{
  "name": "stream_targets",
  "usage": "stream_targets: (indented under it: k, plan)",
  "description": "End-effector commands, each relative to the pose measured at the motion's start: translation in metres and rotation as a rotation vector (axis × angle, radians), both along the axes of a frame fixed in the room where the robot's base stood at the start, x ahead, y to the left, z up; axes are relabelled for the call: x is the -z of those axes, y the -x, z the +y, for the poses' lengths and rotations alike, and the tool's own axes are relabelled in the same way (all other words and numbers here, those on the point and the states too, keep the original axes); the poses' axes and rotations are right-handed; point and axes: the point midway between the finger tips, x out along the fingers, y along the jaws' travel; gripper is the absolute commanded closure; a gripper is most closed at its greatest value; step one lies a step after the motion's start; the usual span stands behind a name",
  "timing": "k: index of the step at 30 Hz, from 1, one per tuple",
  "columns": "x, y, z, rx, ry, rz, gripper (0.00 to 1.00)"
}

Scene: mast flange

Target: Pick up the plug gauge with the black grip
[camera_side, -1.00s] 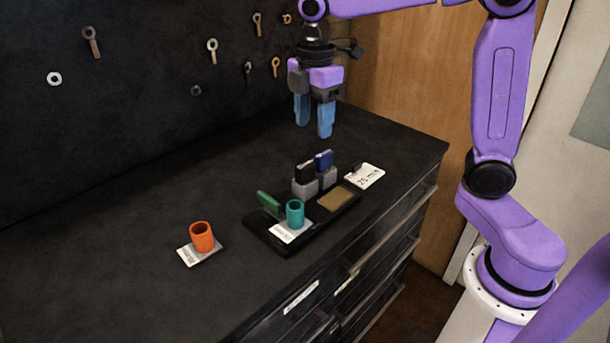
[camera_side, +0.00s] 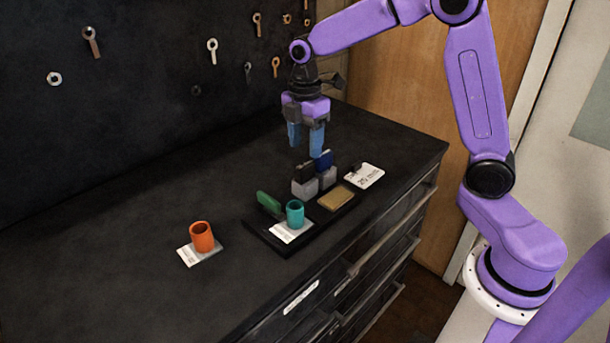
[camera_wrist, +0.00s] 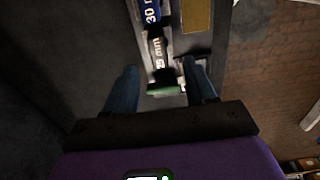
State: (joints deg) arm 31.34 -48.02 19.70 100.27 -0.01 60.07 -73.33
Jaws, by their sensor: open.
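The plug gauge with the black grip (camera_side: 305,173) stands in a grey block in the side view, beside a gauge with a blue grip (camera_side: 323,160). In the wrist view the black-grip gauge (camera_wrist: 157,47) lies just ahead of the fingers and carries "mm" lettering. The blue-grip gauge (camera_wrist: 147,12) is farther up, marked 30. A green-grip piece (camera_side: 268,202) stands to the left and also shows in the wrist view (camera_wrist: 163,91), between the fingers. My gripper (camera_side: 305,153) is open and empty, pointing down just above the black and blue grips.
A black tray (camera_side: 262,234) holds a teal cup (camera_side: 295,214) and a tan pad (camera_side: 336,198). A white card (camera_side: 365,176) lies at its right end. An orange cup (camera_side: 202,237) stands apart at left on a label plate. The bench's left side is clear; a dark tool wall rises behind.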

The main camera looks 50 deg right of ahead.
Motion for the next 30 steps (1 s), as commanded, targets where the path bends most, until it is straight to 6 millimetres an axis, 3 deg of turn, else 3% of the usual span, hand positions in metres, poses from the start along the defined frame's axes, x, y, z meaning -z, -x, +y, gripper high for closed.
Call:
stream_targets:
  k: [10,18,28,29,30]
  plan:
    - [0.028,0.0,-0.001,0.0,0.0,0.002,0.45]
    - [0.064,-0.001,-0.002,0.0,0.001,0.002,0.45]
    - [0.071,-0.002,-0.002,0.001,0.001,-0.001,0.45]
    - [0.071,-0.002,-0.002,0.001,0.001,-0.001,0.48]
    - [0.071,-0.002,-0.002,0.001,0.001,-0.001,0.61]
